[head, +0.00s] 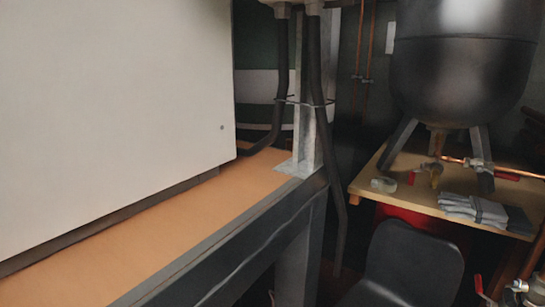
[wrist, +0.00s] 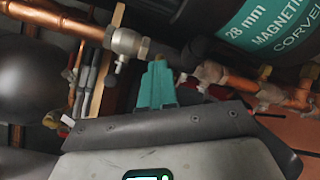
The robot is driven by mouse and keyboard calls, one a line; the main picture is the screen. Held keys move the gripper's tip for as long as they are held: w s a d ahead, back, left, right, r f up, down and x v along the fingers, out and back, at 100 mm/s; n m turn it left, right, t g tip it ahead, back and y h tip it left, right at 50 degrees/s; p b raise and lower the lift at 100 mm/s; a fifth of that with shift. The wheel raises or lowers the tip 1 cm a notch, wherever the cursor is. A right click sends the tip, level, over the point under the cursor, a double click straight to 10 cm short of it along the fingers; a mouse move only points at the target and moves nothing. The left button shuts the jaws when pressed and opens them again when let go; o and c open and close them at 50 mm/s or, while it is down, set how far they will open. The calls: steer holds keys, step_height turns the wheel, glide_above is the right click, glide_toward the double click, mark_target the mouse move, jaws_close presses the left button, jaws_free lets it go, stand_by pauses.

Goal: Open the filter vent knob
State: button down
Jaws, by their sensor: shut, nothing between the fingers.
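My gripper (wrist: 158,66) shows in the wrist view as two teal fingers pressed together above a dark bracket and grey housing, with nothing between them. The black filter body (wrist: 250,25) with a teal label reading "28 mm MAGNETIC" is at the upper right of that view, beyond and to the right of the fingertips. I cannot pick out its vent knob with certainty. A small brass piece (wrist: 265,72) sits just below the filter body, apart from my fingers. My gripper is not in the head view.
In the wrist view, a silver valve fitting (wrist: 128,42) joins copper pipe (wrist: 45,17) left of the fingertips. More copper pipe (wrist: 240,84) runs to the right. The head view shows a white cabinet (head: 115,110), a dark chair (head: 405,265) and a black tank (head: 465,70) above a wooden bench (head: 425,198).

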steer(key=shift+d+r, duration=0.5)
steer(key=shift+r, duration=0.25)
steer(key=shift+f+p+v, duration=0.15)
steer(key=shift+p+v, duration=0.15)
steer(key=shift+v, duration=1.15)
steer(key=shift+f+p+v, duration=0.15)
steer(key=shift+p+v, duration=0.15)
steer(key=shift+v, duration=1.2)
steer(key=shift+w+a, duration=0.1)
